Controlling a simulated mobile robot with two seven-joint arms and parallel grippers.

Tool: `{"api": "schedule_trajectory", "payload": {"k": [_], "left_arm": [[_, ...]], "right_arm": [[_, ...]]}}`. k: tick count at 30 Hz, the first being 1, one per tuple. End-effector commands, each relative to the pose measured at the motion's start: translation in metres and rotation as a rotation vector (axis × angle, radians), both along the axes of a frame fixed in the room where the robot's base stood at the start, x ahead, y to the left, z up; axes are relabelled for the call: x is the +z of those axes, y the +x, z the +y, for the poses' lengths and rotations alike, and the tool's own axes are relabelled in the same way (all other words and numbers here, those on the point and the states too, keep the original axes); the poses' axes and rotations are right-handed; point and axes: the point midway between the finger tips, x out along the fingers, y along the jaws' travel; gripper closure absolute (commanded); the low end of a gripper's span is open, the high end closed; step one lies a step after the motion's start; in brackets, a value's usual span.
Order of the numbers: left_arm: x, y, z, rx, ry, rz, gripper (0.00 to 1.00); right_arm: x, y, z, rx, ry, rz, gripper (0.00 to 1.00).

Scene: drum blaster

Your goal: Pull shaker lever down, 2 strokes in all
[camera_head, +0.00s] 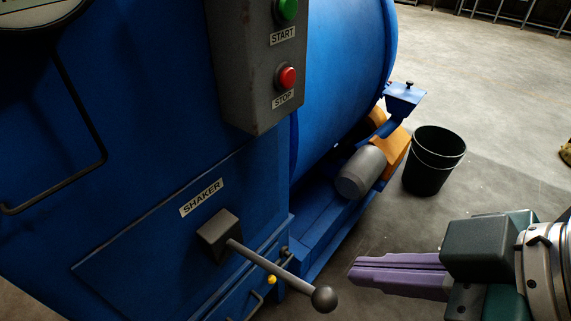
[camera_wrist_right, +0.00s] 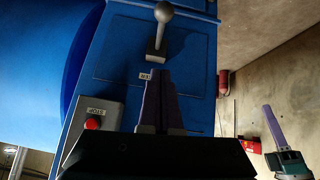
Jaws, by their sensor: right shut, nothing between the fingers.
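The shaker lever (camera_head: 270,264) is a grey rod with a dark ball knob (camera_head: 324,298). It sticks out from a square block (camera_head: 218,235) below the SHAKER label (camera_head: 201,198) on the blue machine panel. In the head view it slants to the lower right. My right gripper (camera_head: 353,271) has purple fingers, shut and empty, to the right of the knob and apart from it. In the right wrist view the lever (camera_wrist_right: 160,30) shows beyond my right fingertips (camera_wrist_right: 158,72). My left gripper (camera_wrist_right: 270,112) shows only in that view, at the right; its opening is unclear.
A grey control box (camera_head: 255,75) with a green START button (camera_head: 286,9) and red STOP button (camera_head: 287,77) stands above the lever. A blue drum (camera_head: 340,60), a grey motor (camera_head: 361,172) and a black bucket (camera_head: 434,160) are behind. Open floor lies at the right.

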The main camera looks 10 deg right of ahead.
Motion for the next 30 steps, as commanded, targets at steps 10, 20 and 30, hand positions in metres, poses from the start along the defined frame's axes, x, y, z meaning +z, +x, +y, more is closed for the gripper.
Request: {"api": "schedule_trajectory", "payload": {"k": [10,20,30], "left_arm": [[0.0,0.0,0.0,-0.001,0.0,0.001,1.0],[-0.008,-0.001,0.001,-0.004,0.005,0.001,1.0],[-0.02,-0.001,0.002,-0.005,0.007,0.001,1.0]], "right_arm": [[0.0,0.0,0.001,0.007,0.004,-0.003,1.0],[-0.029,0.022,0.015,0.003,0.004,-0.004,1.0],[-0.083,0.053,0.037,0.006,0.0,0.001,1.0]]}}
